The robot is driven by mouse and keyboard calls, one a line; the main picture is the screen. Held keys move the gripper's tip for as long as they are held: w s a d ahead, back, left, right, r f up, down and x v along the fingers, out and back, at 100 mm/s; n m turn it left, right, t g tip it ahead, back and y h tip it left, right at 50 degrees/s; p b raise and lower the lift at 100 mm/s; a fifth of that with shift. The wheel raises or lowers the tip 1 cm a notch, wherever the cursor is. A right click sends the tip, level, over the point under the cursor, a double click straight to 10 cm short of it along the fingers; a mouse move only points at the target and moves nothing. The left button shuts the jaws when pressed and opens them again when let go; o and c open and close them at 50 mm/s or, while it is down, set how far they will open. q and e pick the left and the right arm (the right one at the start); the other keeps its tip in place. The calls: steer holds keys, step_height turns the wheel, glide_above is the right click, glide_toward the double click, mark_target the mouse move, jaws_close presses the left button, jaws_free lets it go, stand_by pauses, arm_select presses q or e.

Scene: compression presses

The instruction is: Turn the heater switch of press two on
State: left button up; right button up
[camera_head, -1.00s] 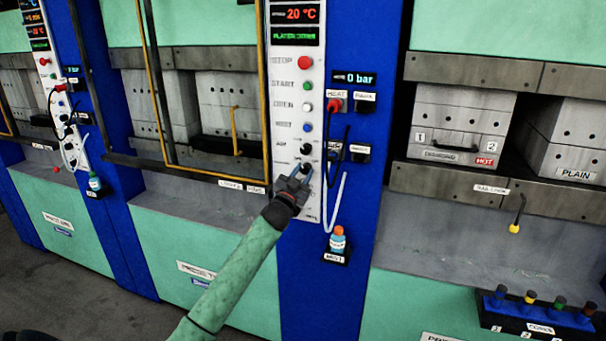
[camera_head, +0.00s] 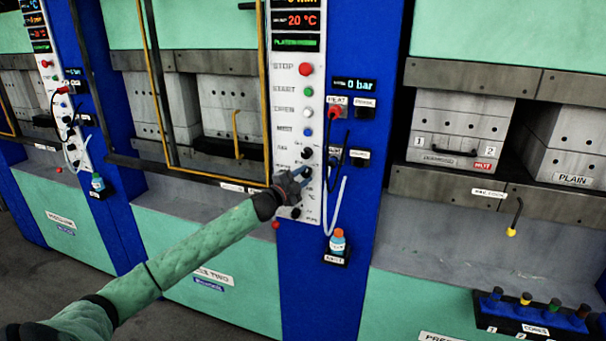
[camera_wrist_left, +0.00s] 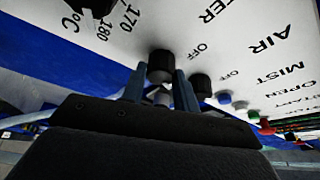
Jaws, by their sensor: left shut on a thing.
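Press two's white control panel (camera_head: 296,110) stands in the middle of the head view, above a green front with a PRESS TWO label (camera_head: 213,276). My left gripper (camera_head: 303,174) is at the lower part of this panel, its fingers shut on the heater switch. In the left wrist view the heater switch is a dark round knob (camera_wrist_left: 160,67) between my two fingertips (camera_wrist_left: 160,88). Lettering ending in TER and an OFF mark are printed beside it. Which way the knob points cannot be told. My right gripper is out of view.
The black air knob (camera_head: 306,153) sits just above my fingers. The temperature dial (camera_wrist_left: 98,6) is close on the other side. A hanging white hose (camera_head: 335,205) and a bottle (camera_head: 337,241) are right of the panel. A yellow-edged guard (camera_head: 263,100) runs along the panel's left.

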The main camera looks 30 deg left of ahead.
arm_select(q)
steer(key=shift+r+m, duration=0.1)
steer(key=shift+m, duration=0.4)
steer(key=shift+m+g+p, duration=0.3)
steer(key=shift+p, duration=0.1)
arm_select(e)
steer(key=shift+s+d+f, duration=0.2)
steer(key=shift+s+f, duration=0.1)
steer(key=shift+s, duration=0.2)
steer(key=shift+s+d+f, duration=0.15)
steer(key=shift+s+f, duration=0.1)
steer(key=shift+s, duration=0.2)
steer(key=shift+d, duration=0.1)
arm_select(q)
steer(key=o, duration=1)
steer(key=shift+s, duration=0.1)
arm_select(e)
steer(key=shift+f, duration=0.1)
